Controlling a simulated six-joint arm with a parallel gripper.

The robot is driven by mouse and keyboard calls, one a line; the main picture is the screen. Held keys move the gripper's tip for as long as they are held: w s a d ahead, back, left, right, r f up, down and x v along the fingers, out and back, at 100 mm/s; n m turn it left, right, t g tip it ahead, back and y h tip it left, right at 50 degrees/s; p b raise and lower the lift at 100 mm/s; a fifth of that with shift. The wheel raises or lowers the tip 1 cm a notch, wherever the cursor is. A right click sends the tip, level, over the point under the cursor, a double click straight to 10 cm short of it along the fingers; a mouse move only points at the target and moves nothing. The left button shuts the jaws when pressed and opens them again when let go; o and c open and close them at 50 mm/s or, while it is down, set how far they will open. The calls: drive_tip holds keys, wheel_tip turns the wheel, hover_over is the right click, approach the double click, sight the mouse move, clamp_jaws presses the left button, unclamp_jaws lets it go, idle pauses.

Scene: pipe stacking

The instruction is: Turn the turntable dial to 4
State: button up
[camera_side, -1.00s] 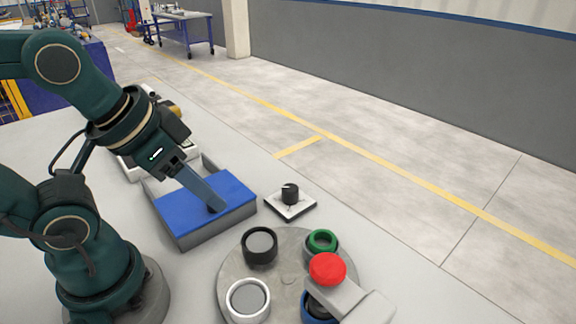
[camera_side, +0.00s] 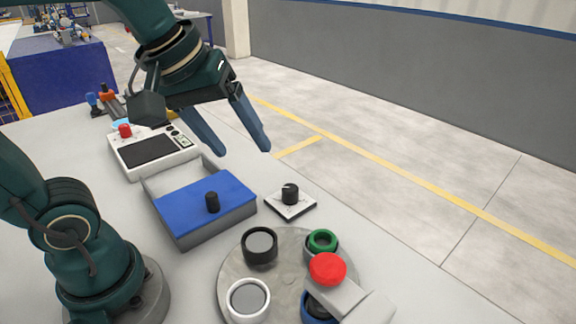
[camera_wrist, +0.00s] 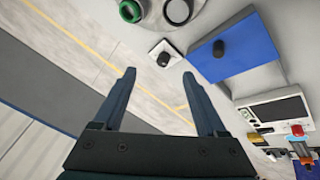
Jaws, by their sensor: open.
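The turntable dial is a black knob (camera_side: 290,194) on a small pale square plate (camera_side: 297,208), to the right of the blue-lidded box in the side view. The dial also shows in the wrist view (camera_wrist: 163,59); its numbers are too small to read. The grey round turntable (camera_side: 232,274) carries a black ring, a white ring, a green ring and a blue piece. My gripper (camera_side: 245,152) is open and empty, raised above and behind the dial, apart from it. In the wrist view its two fingers (camera_wrist: 158,76) are spread wide.
A box (camera_side: 228,190) with a blue sliding lid and black knob stands left of the dial. Behind it is a white panel (camera_side: 152,152) with a dark screen and red button. A red button (camera_side: 327,268) on a grey arm overhangs the turntable.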

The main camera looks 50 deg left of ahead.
drive_tip(key=w+a+n+g, duration=0.1)
drive_tip(key=w+n, duration=0.3)
drive_tip(key=w, duration=0.3)
drive_tip(key=n+g, duration=0.3)
drive_tip(key=n, duration=0.1)
hover_over(291, 188)
drive_tip(key=f, duration=1.1)
drive_tip(key=shift+w+d+f, duration=0.1)
drive_tip(key=shift+w+d, duration=0.1)
drive_tip(key=shift+g, duration=0.6)
drive_tip(key=f, duration=0.6)
drive_tip(key=shift+s+a+f, duration=0.2)
drive_tip(key=shift+s, duration=0.05)
drive_tip(key=shift+f, duration=0.8)
clamp_jaws()
